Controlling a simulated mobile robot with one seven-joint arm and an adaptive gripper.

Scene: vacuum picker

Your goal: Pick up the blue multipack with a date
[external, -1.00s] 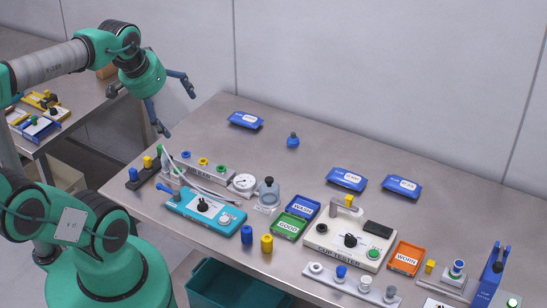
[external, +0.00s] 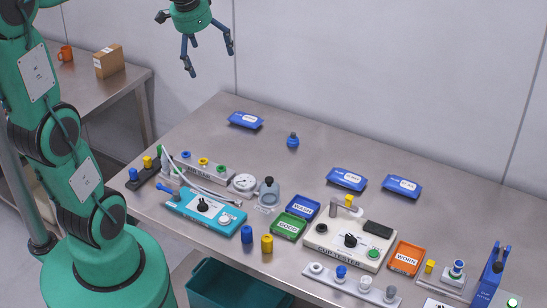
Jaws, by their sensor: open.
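Three blue multipacks with white labels lie flat on the steel table: one (external: 245,120) at the far left near the wall, one (external: 346,179) right of centre, and one (external: 401,187) further right beside it. Their print is too small for me to read, so I cannot tell which bears a date. My gripper (external: 210,64) is open and empty, its fingers pointing down. It is raised high above the back left of the table, above and left of the far-left multipack in the picture, and touches nothing.
A small blue bottle (external: 292,140) stands between the multipacks. The front holds a teal device (external: 205,212), a cup tester (external: 350,240), green (external: 290,227), blue (external: 303,208) and orange (external: 406,258) trays. A side table (external: 85,95) holds a box (external: 109,61) and mug (external: 65,53).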

